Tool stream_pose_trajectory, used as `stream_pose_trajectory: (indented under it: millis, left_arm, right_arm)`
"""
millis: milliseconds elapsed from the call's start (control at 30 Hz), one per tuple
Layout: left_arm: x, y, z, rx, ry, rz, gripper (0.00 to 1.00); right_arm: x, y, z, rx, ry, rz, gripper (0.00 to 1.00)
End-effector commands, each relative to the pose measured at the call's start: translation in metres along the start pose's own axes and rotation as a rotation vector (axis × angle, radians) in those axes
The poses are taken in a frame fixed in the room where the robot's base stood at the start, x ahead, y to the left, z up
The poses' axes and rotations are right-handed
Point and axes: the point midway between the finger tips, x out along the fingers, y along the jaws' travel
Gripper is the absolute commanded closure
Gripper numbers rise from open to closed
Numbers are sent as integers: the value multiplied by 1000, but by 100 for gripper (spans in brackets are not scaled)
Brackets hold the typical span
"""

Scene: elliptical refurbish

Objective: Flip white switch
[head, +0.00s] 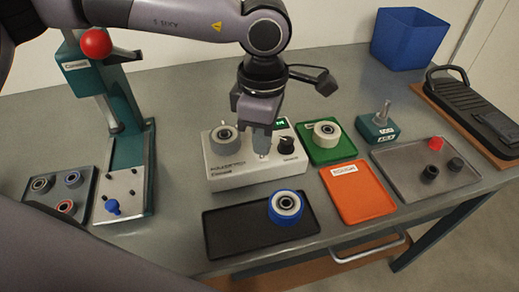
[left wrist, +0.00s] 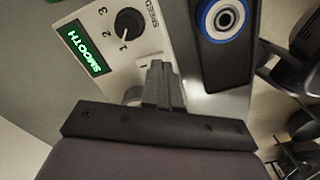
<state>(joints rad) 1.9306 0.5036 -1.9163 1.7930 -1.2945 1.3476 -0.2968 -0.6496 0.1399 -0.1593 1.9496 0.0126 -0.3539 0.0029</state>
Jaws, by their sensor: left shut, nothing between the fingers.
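A white control box (head: 225,172) stands mid-table with a grey-white roller on its left, a small green-lit display and a black speed knob (head: 286,144). The wrist view shows the knob (left wrist: 128,23) and the display (left wrist: 84,47) reading SMOOTH. My left gripper (head: 261,150) points down over the middle of the box, left of the knob. Its fingers (left wrist: 160,78) are shut and empty, close to the box face. The white switch cannot be made out clearly; the fingers cover that part of the box. My right gripper is not in view.
A black tray (head: 225,238) with a blue-rimmed wheel (head: 286,206) lies in front. A green tray (head: 340,154) with a wheel, an orange tray (head: 358,192) and a grey tray (head: 400,160) lie right. A teal press (head: 128,175) stands left. A blue bin (head: 408,38) is behind.

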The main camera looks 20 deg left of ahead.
Motion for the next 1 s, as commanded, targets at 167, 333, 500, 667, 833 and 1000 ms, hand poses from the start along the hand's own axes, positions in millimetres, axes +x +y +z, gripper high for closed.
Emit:
stream_pose_trajectory:
  millis: [167,333,500,667,833,1000]
  left_arm:
    - [4,0,0,0,0,0,100]
    - [6,0,0,0,0,0,100]
    - [9,0,0,0,0,0,100]
    - [11,0,0,0,0,0,100]
    - [14,0,0,0,0,0,100]
    - [16,0,0,0,0,0,100]
  right_arm:
    - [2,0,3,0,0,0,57]
    - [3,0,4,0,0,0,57]
    - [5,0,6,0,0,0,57]
    - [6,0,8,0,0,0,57]
    - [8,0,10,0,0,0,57]
    - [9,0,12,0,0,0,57]
